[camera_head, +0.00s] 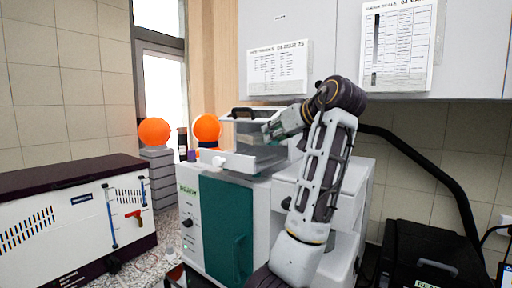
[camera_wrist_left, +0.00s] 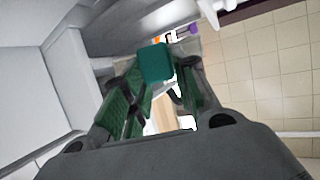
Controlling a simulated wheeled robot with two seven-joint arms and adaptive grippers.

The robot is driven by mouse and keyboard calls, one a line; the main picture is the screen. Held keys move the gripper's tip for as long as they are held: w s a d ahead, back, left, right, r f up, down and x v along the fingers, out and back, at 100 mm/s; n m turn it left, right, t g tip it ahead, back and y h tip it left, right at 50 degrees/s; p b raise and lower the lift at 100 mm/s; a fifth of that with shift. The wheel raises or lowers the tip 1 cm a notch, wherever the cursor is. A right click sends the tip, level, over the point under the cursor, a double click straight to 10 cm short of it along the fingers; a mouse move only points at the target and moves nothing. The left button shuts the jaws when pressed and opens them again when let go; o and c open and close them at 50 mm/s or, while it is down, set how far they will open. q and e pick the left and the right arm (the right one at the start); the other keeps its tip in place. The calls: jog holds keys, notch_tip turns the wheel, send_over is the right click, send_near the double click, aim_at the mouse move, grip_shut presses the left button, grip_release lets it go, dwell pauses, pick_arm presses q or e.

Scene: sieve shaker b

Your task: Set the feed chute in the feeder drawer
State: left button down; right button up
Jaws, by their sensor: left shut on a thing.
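My left gripper (camera_head: 274,130) is at the upper front of the white machine in the head view, beside a clear-walled box with a black handle (camera_head: 243,111). In the left wrist view its green fingers (camera_wrist_left: 158,80) close on a teal block (camera_wrist_left: 155,62), which looks like the feed chute. The chute is hard to make out in the head view. A white tray-like part (camera_head: 236,162), seemingly the feeder drawer, juts out below the clear box. I cannot tell whether the chute touches it. My right gripper is not in view.
The machine has a teal door (camera_head: 228,226) below the drawer. Orange balls (camera_head: 206,128) stand behind it on the left. A white chest with a dark lid (camera_head: 75,172) stands at left. Wall cabinets (camera_head: 320,45) hang above my arm. A black case (camera_head: 425,255) is at lower right.

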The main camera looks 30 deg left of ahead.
aim_at(262, 140)
pick_arm(q)
jog(key=p+x, duration=0.1)
jog(key=x, duration=0.5)
jog(key=shift+w+a+f, duration=0.1)
jog(key=shift+a+f, duration=0.05)
jog(key=shift+f, duration=0.15)
jog(key=shift+w+a+f, duration=0.15)
jog(key=shift+a, duration=0.15)
jog(key=p+x, duration=0.1)
jog(key=x, duration=0.2)
jog(key=shift+d+f, duration=0.1)
jog(key=shift+f, duration=0.1)
jog(key=shift+w+a+f+p, duration=0.15)
jog(key=shift+a+f+p, duration=0.2)
jog(key=shift+f, duration=0.1)
jog(key=shift+f, duration=0.1)
jog(key=c, duration=1.1)
grip_release()
